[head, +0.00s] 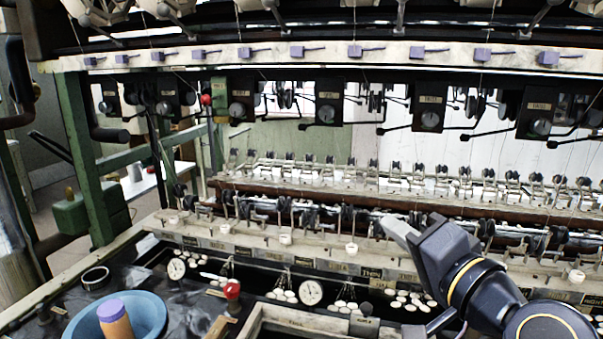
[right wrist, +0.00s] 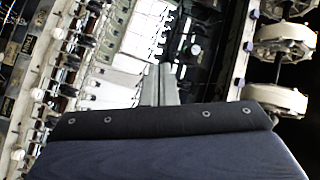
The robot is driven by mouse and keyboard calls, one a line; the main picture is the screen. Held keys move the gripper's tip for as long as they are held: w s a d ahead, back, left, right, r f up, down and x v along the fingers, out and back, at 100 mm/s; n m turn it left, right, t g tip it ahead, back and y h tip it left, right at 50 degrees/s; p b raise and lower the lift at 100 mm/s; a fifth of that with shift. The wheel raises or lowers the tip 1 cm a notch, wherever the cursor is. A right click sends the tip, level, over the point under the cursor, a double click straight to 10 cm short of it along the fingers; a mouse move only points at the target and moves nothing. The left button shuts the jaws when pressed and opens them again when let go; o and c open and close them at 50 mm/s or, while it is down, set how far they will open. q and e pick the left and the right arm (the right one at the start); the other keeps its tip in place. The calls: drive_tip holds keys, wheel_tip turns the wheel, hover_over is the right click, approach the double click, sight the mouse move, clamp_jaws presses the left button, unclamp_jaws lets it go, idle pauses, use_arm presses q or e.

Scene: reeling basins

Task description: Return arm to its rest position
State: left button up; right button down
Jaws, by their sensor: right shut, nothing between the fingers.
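My right arm comes in from the lower right of the head view. Its gripper (head: 397,228) is shut and empty, in front of the machine's row of guides and above the front basins. In the right wrist view the two fingers of the right gripper (right wrist: 160,85) lie together with nothing between them. The reeling machine (right wrist: 125,60) fills the background there. My left gripper does not show in the head view.
A blue bowl (head: 150,311) with an orange and purple spool (head: 114,322) stands at the lower left. A red knob (head: 232,290) stands right of it. White cocoons (head: 411,299) lie in the basins. A green post (head: 85,150) rises at left. An overhead rail (head: 300,62) crosses above.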

drive_tip(key=s+d+f+n+g+h, duration=0.1)
drive_tip(key=s+d+f+n+g, duration=0.1)
drive_tip(key=s+f, duration=0.3)
drive_tip(key=s+d+f+n+g+h, duration=0.1)
drive_tip(key=s+f+g, duration=0.4)
drive_tip(key=f, duration=0.8)
drive_tip(key=s+d+f+n+g+h, duration=0.1)
drive_tip(key=s+d+f+n+g, duration=0.2)
drive_tip(key=s+f, duration=0.4)
wheel_tip(320, 180, down, 3)
drive_tip(key=shift+d+f+g, duration=0.1)
drive_tip(key=shift+d+g, duration=0.4)
